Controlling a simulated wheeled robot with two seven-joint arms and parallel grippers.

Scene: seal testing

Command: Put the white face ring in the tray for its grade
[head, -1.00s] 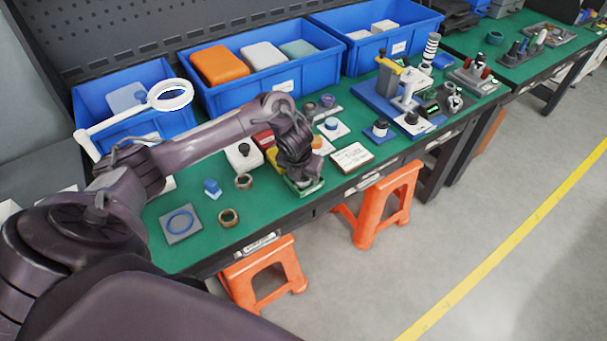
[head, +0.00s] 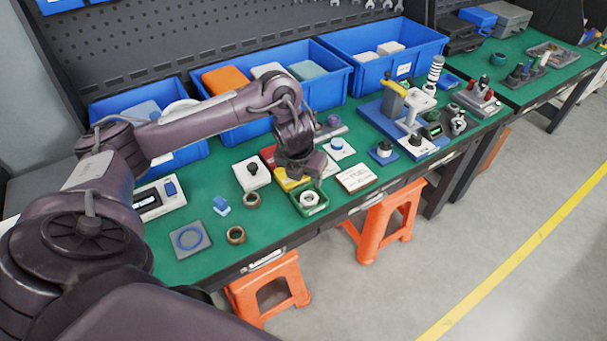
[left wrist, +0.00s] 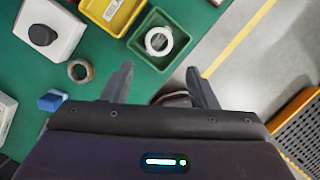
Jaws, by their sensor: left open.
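The white face ring (head: 309,198) lies inside the green tray (head: 322,204), near the bench's front edge. In the left wrist view the white ring (left wrist: 158,41) lies flat within the walls of the green tray (left wrist: 180,38). My left gripper (head: 299,172) is above and just behind the green tray. In the left wrist view, the left gripper's fingers (left wrist: 160,70) are wide apart with nothing between them, and the ring is beyond their tips. The yellow tray (left wrist: 108,12) is beside the green one. A red tray (head: 267,154) is partly hidden behind my arm. My right gripper is not in view.
A white box with a black knob (head: 252,173), two brown rings (head: 235,235) and a blue block (head: 221,205) are left of the trays. A white label plate (head: 356,177) is to their right. Blue bins (head: 228,130) line the back. Orange stools (head: 385,222) stand in front.

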